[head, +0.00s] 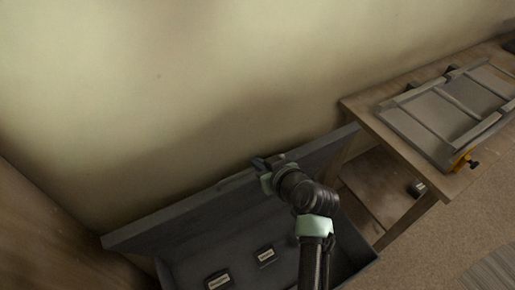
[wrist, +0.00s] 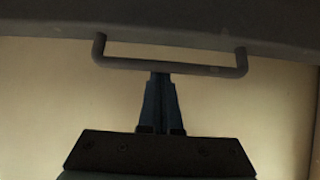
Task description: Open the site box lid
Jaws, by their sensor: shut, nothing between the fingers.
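The grey site box (head: 180,268) stands at the lower middle of the head view, against the wall. Its lid (head: 150,232) is raised and its inside is open to view. My gripper (head: 260,164) is at the lid's upper edge. In the wrist view the lid (wrist: 200,18) fills the top, with a bar handle (wrist: 215,71) on it. My gripper's dark fingers (wrist: 160,82) are shut together, with their tips at the handle bar and nothing between them. I cannot tell whether they touch it. In the head view my arm hides part of the box.
Two dark labelled items (head: 218,280) (head: 266,256) lie in the box. A wooden workbench (head: 362,110) stands at the right, bearing a grey frame (head: 395,122) and a yellow-and-black tool (head: 461,163). A small dark item (head: 417,188) sits on its lower shelf. Carpet is clear at lower right.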

